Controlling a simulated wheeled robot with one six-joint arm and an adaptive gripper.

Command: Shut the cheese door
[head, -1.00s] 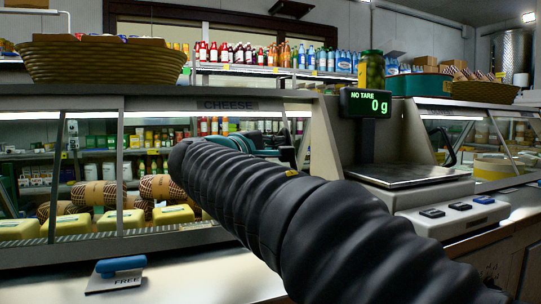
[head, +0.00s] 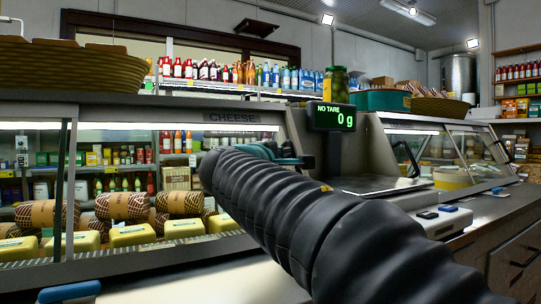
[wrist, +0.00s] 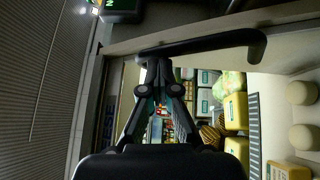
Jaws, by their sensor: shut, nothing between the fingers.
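The cheese case (head: 232,118) stands at the left in the head view, with its glass front framed by a slim metal post (head: 70,190). In the wrist view a dark bar handle (wrist: 215,41) runs across the top, in front of the case opening. My gripper (wrist: 158,65) is shut and empty, its fingertips close to the handle's left part; I cannot tell whether they touch. In the head view my arm hides most of the gripper, and teal parts of it (head: 265,151) show before the case's right end. How far the door stands open is unclear.
Yellow cheese blocks (head: 132,235) and wrapped rolls (head: 122,205) lie inside the case. A scale (head: 375,184) with a lit display (head: 331,117) stands right of my arm. A basket (head: 70,66) sits on top of the case. A blue-handled item (head: 70,292) lies on the counter.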

